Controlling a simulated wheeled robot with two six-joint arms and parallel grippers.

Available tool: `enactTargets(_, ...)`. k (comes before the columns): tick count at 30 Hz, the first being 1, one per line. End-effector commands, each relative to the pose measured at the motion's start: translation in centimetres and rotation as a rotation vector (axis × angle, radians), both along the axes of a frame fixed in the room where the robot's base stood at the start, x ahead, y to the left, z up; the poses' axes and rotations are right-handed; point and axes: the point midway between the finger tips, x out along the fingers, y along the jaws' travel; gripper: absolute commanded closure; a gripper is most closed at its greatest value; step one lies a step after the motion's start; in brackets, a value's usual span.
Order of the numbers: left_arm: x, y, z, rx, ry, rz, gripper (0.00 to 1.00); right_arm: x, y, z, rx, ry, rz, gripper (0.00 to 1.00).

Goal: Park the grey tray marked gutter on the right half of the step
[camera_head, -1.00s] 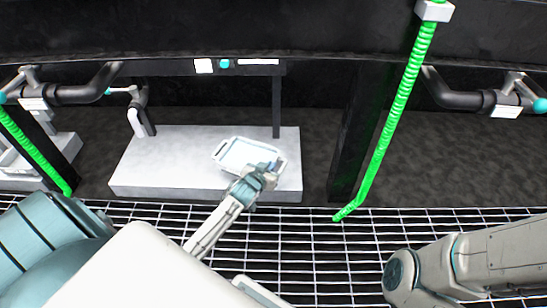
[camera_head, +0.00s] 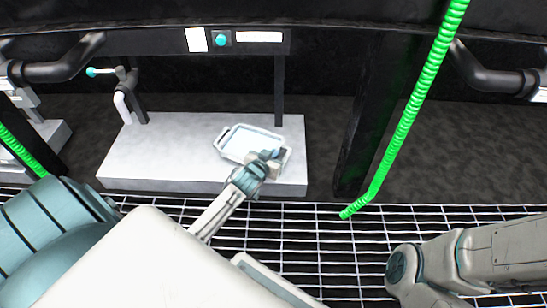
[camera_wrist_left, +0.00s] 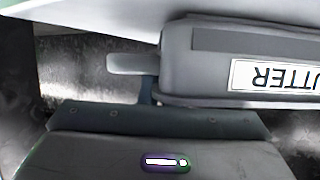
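The grey tray (camera_head: 231,148) is over the right half of the pale step (camera_head: 160,150), turned slightly. I cannot tell whether it rests fully on the step. My left gripper (camera_head: 268,159) is at the tray's near right side and hides part of its rim. In the left wrist view the tray's wall (camera_wrist_left: 200,65) carries a white label (camera_wrist_left: 275,77), upside down and cut off, reading "UTTER". The wall is close to the gripper, but its finger gap is not clear there. My right gripper is not visible; only part of that arm shows.
A white pipe with a teal-handled valve (camera_head: 125,85) stands at the step's back left. A dark post (camera_head: 365,130) and a green hose (camera_head: 405,120) are right of the step. Grating (camera_head: 310,235) lies in front. The step's left half is clear.

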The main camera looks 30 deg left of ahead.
Motion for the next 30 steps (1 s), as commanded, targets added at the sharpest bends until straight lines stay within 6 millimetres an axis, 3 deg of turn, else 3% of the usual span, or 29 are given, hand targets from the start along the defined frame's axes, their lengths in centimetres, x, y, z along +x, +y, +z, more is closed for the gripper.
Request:
enactTargets(8, 0.1, 0.0, 0.2, 0.003, -0.003, -0.001, 1.00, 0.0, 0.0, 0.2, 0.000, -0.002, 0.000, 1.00)
enactTargets(12, 0.0, 0.0, -0.1, 0.000, 0.000, 0.000, 0.75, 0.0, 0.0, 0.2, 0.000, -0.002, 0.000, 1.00)
enactTargets(22, 0.0, 0.0, 0.2, 0.000, 0.000, 0.000, 0.75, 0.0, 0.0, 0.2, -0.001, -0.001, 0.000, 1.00)
enactTargets(30, -3.9, -0.6, 2.2, 0.001, 0.004, -0.001, 0.75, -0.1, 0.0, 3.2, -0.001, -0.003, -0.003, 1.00)
